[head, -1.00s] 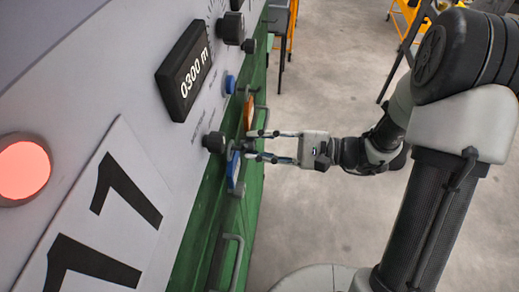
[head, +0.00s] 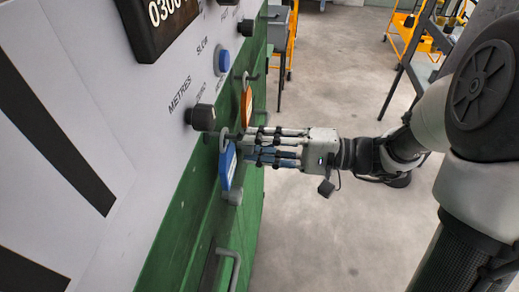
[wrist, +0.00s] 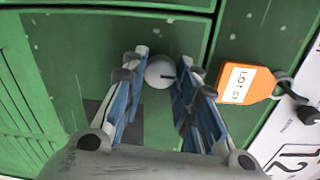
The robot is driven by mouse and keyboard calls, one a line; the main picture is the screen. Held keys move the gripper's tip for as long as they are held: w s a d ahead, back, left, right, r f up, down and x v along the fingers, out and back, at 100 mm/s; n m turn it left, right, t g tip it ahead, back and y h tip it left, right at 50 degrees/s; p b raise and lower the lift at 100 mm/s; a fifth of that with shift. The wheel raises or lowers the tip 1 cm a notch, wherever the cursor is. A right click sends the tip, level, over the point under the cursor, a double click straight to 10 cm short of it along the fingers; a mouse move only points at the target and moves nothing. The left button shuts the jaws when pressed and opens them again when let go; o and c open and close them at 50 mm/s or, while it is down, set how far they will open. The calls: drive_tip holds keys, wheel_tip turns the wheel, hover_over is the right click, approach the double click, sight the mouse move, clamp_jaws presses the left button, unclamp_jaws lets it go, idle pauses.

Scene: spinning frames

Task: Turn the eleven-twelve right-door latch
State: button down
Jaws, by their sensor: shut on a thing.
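The latch is a small round grey knob (wrist: 160,72) with a dark slot, on a green door (wrist: 75,60) in the wrist view. My gripper (wrist: 158,80) has one blue-padded finger on each side of the knob and is shut on it. In the head view my gripper (head: 243,148) reaches in from the right to the green front, beside a blue tag (head: 228,168). The knob cannot be made out there, hidden by the fingers and the tag.
An orange tag (wrist: 246,84) hangs right of the latch in the wrist view; it also shows in the head view (head: 246,108). A black knob (head: 201,117), blue button (head: 222,61) and handle (head: 232,268) are close by.

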idle(0.5)
drive_tip(key=c, duration=1.2)
unclamp_jaws()
drive_tip(key=shift+c, duration=0.2)
drive_tip(key=shift+d, duration=0.15)
drive_tip(key=s+d, duration=0.1)
drive_tip(key=d, duration=1)
drive_tip(key=shift+d+r, duration=0.25)
drive_tip(key=shift+d, duration=0.1)
